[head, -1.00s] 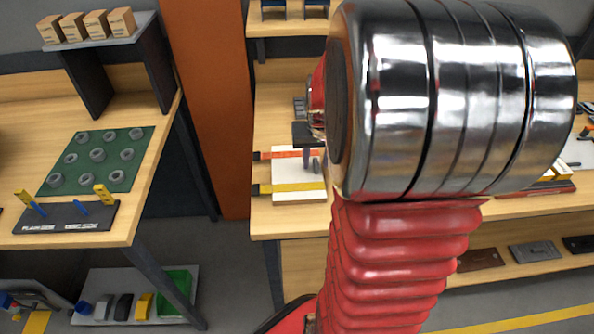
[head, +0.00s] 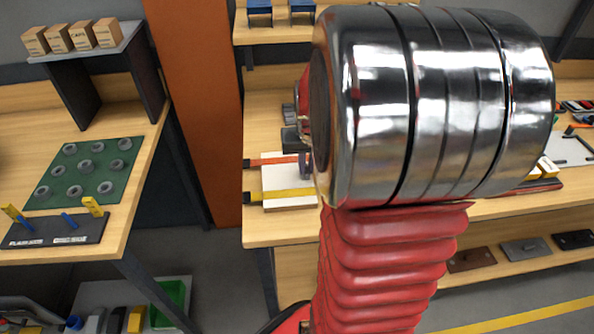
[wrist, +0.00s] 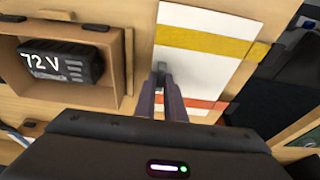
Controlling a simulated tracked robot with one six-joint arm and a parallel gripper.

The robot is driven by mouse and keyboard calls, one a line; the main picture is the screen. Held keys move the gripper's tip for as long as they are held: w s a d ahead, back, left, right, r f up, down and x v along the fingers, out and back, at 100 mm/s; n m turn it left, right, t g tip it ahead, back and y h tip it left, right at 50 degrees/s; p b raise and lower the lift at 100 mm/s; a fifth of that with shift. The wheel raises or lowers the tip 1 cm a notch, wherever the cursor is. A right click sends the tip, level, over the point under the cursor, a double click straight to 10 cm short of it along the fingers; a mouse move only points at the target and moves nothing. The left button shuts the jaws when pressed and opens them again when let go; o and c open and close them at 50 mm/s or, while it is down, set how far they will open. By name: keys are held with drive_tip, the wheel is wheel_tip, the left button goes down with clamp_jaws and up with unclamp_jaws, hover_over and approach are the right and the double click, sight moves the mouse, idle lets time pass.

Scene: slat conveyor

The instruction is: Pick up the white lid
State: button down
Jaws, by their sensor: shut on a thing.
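The white lid (wrist: 205,58) is a flat white panel under a yellow strip and an orange strip in the wrist view. A small grey handle (wrist: 159,67) stands on it. My gripper (wrist: 161,78) is shut on this handle, its two fingers close together around it. In the head view the lid (head: 279,181) lies on the wooden bench, its right side partly hidden by my arm. My gripper (head: 305,162) shows only in part there.
The yellow strip (head: 290,194) and orange strip (head: 275,161) cross the lid and have black ends. A black 72 V block (wrist: 62,62) sits in a wooden box beside the lid. An orange post (head: 195,100) stands left of the bench.

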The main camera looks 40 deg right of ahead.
wheel_tip(320, 180, up, 10)
idle(0.5)
drive_tip(key=shift+s, duration=0.1)
idle(0.4)
